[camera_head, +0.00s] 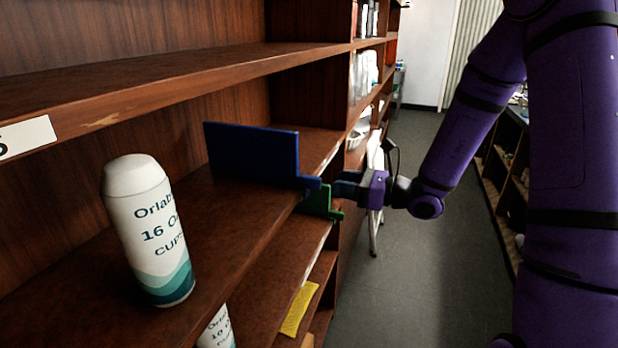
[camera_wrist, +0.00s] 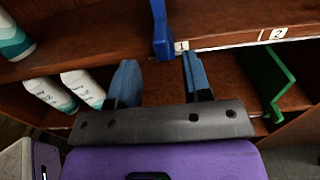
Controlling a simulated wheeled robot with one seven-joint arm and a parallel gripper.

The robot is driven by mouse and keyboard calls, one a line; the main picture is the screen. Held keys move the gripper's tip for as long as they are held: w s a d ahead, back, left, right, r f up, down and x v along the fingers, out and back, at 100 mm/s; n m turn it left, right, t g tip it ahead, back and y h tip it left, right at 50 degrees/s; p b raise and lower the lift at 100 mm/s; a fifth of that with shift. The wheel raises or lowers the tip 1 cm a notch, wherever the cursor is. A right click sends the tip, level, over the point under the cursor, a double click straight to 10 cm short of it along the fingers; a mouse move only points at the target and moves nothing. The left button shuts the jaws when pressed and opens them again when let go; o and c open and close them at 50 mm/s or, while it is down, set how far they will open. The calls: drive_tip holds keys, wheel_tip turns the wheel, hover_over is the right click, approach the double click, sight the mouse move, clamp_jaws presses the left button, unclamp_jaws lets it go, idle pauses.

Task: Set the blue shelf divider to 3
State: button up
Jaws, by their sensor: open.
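The blue shelf divider (camera_head: 252,153) stands upright across the middle shelf in the head view. Its front end also shows in the wrist view (camera_wrist: 161,38), just left of the label marked 1 (camera_wrist: 181,46). The label marked 2 (camera_wrist: 272,34) is farther right on the same shelf edge; no label 3 is readable. My gripper (camera_head: 346,187) is at the front end of the divider. In the wrist view my gripper (camera_wrist: 158,78) is open, with the divider's front end ahead of and between its two fingers. Whether they touch it cannot be told.
A green divider (camera_head: 319,203) is on the shelf below; it also shows right of my fingers in the wrist view (camera_wrist: 266,82). A white cup package (camera_head: 150,230) stands on the blue divider's shelf. A yellow piece (camera_head: 299,309) hangs lower.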

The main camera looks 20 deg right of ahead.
sight(298, 175)
drive_tip(key=x, duration=0.8)
drive_tip(key=shift+w+a, duration=0.25)
drive_tip(key=shift+a, duration=0.05)
clamp_jaws()
